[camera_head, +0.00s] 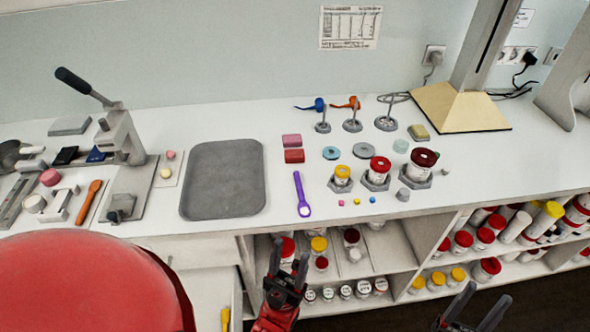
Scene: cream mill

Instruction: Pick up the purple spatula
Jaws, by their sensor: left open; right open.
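The purple spatula (300,190) lies flat on the white countertop, right of the grey tray, with its wider end toward the front edge. My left gripper (288,262) is open and empty. In the picture it is below the spatula, in front of the shelves under the counter, apart from the spatula. My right gripper (484,305) is open and empty at the bottom right, partly cut off by the picture edge, far from the spatula.
A grey tray (200,209) lies left of the spatula. Pink and red blocks (292,141) lie behind it. Lidded jars in holders (380,170) and small coloured cubes (341,202) stand to its right. A lever press (122,135) stands at left. Shelves (400,243) hold several jars below.

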